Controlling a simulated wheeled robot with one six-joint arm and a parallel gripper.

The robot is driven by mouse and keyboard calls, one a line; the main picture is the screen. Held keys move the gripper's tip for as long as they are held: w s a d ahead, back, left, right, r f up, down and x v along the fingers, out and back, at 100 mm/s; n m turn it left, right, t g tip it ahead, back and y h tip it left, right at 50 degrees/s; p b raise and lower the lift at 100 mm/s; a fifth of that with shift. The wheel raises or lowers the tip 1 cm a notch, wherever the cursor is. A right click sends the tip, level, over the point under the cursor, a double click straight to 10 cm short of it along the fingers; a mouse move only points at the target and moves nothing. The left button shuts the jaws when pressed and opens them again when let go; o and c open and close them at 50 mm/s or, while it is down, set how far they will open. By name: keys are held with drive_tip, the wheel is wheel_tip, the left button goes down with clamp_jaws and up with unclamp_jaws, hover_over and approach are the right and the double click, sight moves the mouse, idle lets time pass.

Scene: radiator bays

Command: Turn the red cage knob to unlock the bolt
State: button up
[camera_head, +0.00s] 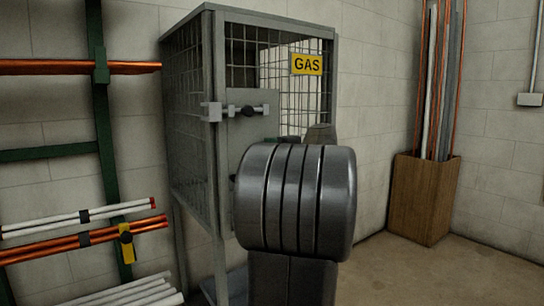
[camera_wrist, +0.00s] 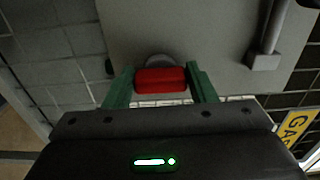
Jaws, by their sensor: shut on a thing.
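The red cage knob (camera_wrist: 160,80) shows in the wrist view as a red bar on a grey round base, on the grey lock plate of the cage door. My gripper (camera_wrist: 161,82) is shut on it, with one green finger on each side. In the head view my dark arm hides the knob. The bolt (camera_head: 248,110) is a grey rod with a dark handle, running across the top of the lock plate (camera_head: 262,126) toward a bracket (camera_head: 211,112) on the cage post. Part of the bolt hardware also shows at the upper right of the wrist view (camera_wrist: 265,60).
The mesh gas cage (camera_head: 190,110) has a yellow GAS sign (camera_head: 307,64). A green rack (camera_head: 105,140) with copper and white pipes stands at the left. A wooden box (camera_head: 424,198) of long pipes stands at the right. Some floor between cage and box is clear.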

drive_tip(key=o, duration=1)
drive_tip(key=p+v, duration=0.1)
drive_tip(key=v, duration=1.2)
drive_tip(key=shift+s+d, duration=0.25)
drive_tip(key=shift+s, duration=0.1)
drive_tip(key=x, duration=1.4)
drive_tip(key=shift+b, duration=0.4)
